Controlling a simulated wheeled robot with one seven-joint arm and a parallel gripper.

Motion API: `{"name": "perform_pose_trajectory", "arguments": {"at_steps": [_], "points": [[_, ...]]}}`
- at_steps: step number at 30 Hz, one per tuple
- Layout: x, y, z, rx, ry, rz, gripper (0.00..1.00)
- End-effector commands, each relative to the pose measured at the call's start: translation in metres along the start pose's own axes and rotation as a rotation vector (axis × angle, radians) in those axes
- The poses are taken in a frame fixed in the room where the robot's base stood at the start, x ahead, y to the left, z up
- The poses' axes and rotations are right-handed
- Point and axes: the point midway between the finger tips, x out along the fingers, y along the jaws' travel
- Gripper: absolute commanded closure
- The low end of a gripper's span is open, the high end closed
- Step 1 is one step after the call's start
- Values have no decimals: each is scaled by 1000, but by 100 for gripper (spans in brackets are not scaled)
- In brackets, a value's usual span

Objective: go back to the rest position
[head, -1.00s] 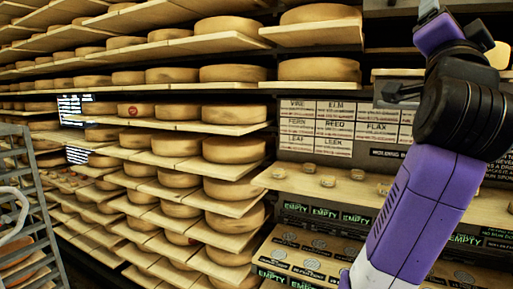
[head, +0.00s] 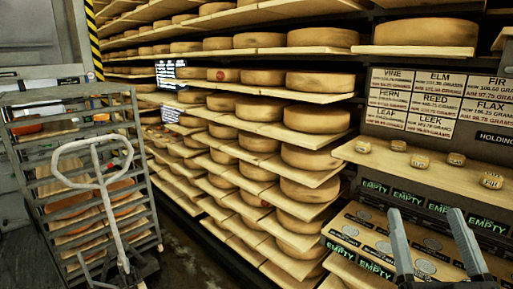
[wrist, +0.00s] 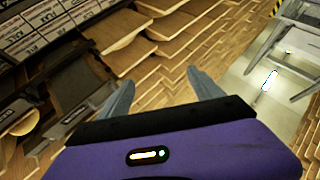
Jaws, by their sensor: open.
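My gripper (head: 428,232) shows at the lower right of the head view, its two grey fingers apart and pointing up. Nothing is between them. It is in front of the lower board with the round grey discs and "EMPTY" labels. In the wrist view my gripper (wrist: 162,84) is also open and empty, with a finger on each side. Beyond the fingers are wooden boards and a floor area. The rest of my arm is outside the head view.
Shelves of cheese wheels (head: 320,118) fill the middle. A wooden shelf (head: 420,168) with several small round pieces is at the right, under a label board (head: 435,100). A grey rack cart (head: 150,190) and a pallet-jack handle (head: 105,190) stand at the left. Dark floor shows between.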

Motion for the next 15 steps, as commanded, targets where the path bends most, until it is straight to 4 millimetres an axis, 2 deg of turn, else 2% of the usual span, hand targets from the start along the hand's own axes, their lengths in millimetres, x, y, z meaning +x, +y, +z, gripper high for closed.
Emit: {"name": "perform_pose_trajectory", "arguments": {"at_steps": [1, 6, 15], "points": [[-22, -6, 14, -2, -33, -22, 25], [-84, -22, 41, 0, -112, -80, 25], [-198, -38, 72, 31, -291, -153, 25]]}}
